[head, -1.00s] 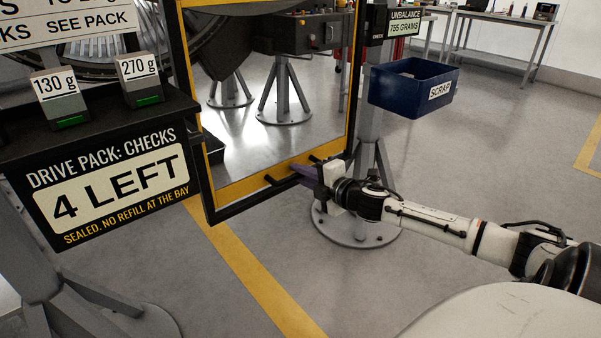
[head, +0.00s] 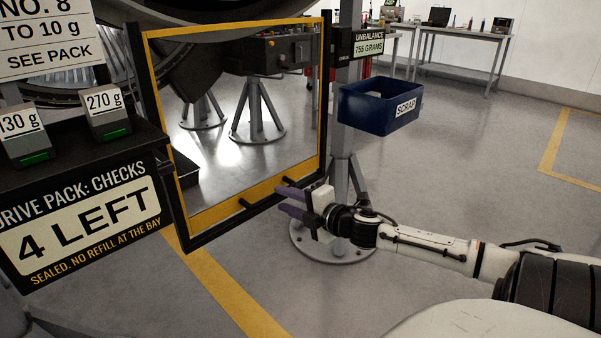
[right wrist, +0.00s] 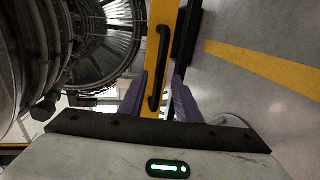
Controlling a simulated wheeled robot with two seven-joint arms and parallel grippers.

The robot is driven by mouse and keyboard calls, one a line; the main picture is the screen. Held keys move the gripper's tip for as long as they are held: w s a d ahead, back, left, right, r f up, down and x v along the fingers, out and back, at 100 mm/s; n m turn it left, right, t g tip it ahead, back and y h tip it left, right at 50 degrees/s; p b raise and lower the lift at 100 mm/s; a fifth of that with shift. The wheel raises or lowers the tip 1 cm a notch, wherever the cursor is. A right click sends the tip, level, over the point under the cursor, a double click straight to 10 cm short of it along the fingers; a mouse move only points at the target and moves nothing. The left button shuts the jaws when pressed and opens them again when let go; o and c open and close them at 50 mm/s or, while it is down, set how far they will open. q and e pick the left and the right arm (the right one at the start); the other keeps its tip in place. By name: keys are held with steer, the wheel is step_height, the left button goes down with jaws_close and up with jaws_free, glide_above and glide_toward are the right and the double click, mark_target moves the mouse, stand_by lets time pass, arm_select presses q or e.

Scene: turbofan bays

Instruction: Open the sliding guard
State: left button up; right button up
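The sliding guard (head: 222,212) is a clear panel in a yellow frame with a black outer frame, standing in front of the engine. A black bar handle (head: 258,199) runs along its lower yellow rail. My right gripper (head: 281,200) is at the right end of this handle, its purple fingers spread. In the right wrist view, the handle (right wrist: 160,65) lies upright in the picture, its lower end between the open fingers (right wrist: 160,82). The fingers are not closed on it; I cannot tell whether they touch it. My left gripper is not in view.
A weight stand with a "4 LEFT" sign (head: 88,232) is left of the guard. A grey post on a round base (head: 320,248) stands behind my right gripper, with a blue scrap bin (head: 365,112) above. The floor to the right is mostly clear.

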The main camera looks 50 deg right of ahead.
steer(key=shift+p+v, duration=0.65)
steer(key=shift+v, duration=2.15)
